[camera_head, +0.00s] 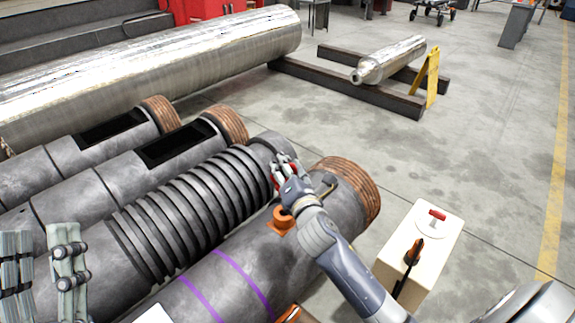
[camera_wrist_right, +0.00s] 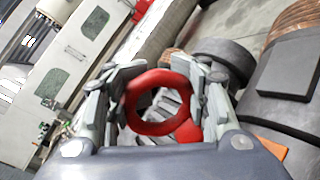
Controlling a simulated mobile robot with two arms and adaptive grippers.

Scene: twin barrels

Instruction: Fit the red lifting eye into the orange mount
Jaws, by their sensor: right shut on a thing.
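The red lifting eye (camera_wrist_right: 133,104) is a thick ring held between the fingers of my right gripper (camera_wrist_right: 160,95). In the head view, only small red parts of the eye show between the fingers of the right gripper (camera_head: 279,172), above the grey barrels. The orange mount (camera_head: 281,223) sits on top of the front barrel, just below my right wrist in the picture. The eye is apart from it. An orange edge (camera_wrist_right: 270,146) shows at the lower right of the wrist view. My left gripper (camera_head: 42,272) is at the lower left, its fingers apart and empty.
The front barrel (camera_head: 215,275) has purple stripes and a copper-coloured threaded end (camera_head: 358,188). A ribbed barrel (camera_head: 190,210) lies beside it. A cream box (camera_head: 428,235) with a red item on top stands at the right.

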